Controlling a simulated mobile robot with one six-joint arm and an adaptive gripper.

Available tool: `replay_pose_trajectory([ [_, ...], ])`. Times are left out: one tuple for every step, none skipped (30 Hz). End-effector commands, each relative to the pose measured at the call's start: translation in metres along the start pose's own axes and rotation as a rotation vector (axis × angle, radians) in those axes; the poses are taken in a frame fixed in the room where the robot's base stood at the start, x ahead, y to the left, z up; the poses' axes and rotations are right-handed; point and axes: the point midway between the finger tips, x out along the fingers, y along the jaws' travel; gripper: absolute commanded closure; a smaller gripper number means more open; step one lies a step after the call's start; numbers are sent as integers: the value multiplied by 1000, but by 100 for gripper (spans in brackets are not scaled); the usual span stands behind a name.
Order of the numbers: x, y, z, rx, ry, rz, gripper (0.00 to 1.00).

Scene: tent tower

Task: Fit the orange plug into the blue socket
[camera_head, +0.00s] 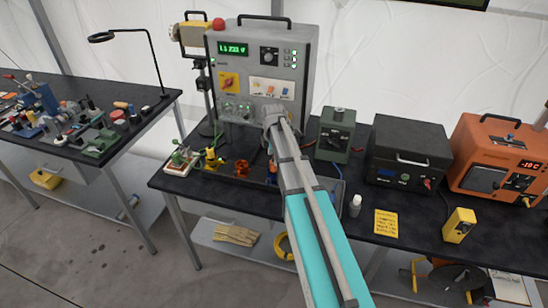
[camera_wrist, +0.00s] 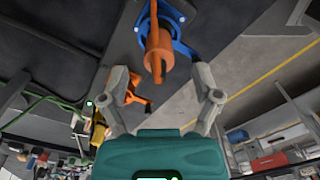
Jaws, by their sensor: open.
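In the wrist view the orange plug (camera_wrist: 158,48) is a cylinder with a notched end, just ahead of my open fingers. A blue ring-like part (camera_wrist: 181,46), which looks like the blue socket, curves around behind it. I cannot tell whether the plug sits in it or only overlaps it in the picture. My gripper (camera_wrist: 164,88) is open, with one finger on either side below the plug's notched end and nothing between them.
The grey cabinet (camera_head: 233,70) stands on the black bench. A green box (camera_head: 336,130), black case (camera_head: 409,143) and orange unit (camera_head: 497,150) stand right. A cluttered table (camera_head: 60,150) is at left.

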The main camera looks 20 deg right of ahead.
Motion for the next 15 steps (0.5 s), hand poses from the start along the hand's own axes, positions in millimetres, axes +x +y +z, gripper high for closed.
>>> replay_pose_trajectory([
  [-9, 0, 0, 0, 0, 0, 19],
  [-12, 0, 0, 0, 0, 0, 19],
  [-15, 0, 0, 0, 0, 0, 19],
  [-17, 0, 0, 0, 0, 0, 19],
  [-20, 0, 0, 0, 0, 0, 19],
  [-23, 0, 0, 0, 0, 0, 19],
  [-25, 0, 0, 0, 0, 0, 19],
  [-28, 0, 0, 0, 0, 0, 19],
  [-31, 0, 0, 0, 0, 0, 19],
  [-33, 0, 0, 0, 0, 0, 19],
  [-36, 0, 0, 0, 0, 0, 19],
  [-39, 0, 0, 0, 0, 0, 19],
  [-41, 0, 0, 0, 0, 0, 19],
  [-44, 0, 0, 0, 0, 0, 19],
  [-47, 0, 0, 0, 0, 0, 19],
])
